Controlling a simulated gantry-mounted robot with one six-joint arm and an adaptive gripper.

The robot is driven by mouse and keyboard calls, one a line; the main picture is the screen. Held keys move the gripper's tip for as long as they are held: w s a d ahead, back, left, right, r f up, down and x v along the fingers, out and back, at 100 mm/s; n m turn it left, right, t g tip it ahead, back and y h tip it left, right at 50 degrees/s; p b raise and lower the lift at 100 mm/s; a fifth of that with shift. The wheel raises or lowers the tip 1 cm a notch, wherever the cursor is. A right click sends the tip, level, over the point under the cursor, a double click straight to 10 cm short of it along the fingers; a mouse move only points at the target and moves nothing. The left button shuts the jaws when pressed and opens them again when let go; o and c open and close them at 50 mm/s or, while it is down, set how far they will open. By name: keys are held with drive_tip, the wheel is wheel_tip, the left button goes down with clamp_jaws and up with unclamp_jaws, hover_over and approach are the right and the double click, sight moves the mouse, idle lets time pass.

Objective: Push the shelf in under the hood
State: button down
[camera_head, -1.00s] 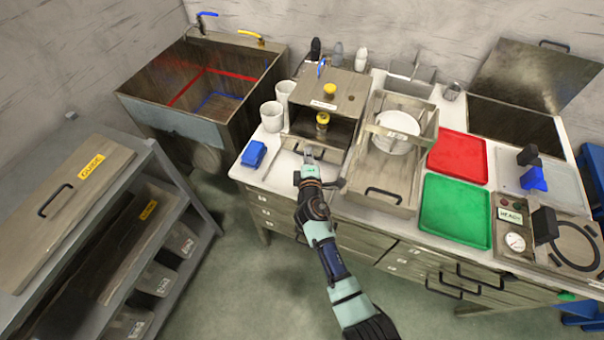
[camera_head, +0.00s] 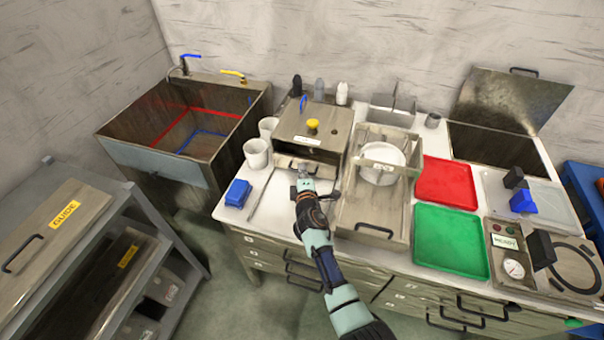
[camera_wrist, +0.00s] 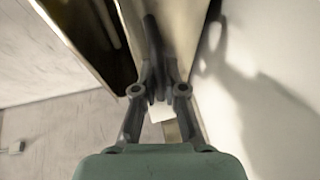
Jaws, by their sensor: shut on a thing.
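The hood (camera_head: 325,119) is a metal box with a yellow knob on its top, standing on the white counter. The shelf (camera_head: 325,171) shows as a pale metal front low in the hood's opening, mostly inside it. What stands on the shelf is hidden by the hood. My gripper (camera_head: 304,173) is at the shelf's front. In the wrist view my gripper (camera_wrist: 158,80) is shut on a dark handle bar in front of the pale shelf front (camera_wrist: 182,35). Whether the shelf is fully in I cannot tell.
White cups (camera_head: 257,153) and a blue block (camera_head: 237,193) stand left of the hood. A metal basket with a white bowl (camera_head: 383,160) stands close on the right. Red (camera_head: 446,184) and green (camera_head: 449,241) trays lie farther right.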

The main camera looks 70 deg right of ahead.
drive_tip(key=c, duration=1.5)
unclamp_jaws()
drive_tip(key=shift+d, duration=0.15)
drive_tip(key=v, duration=1.2)
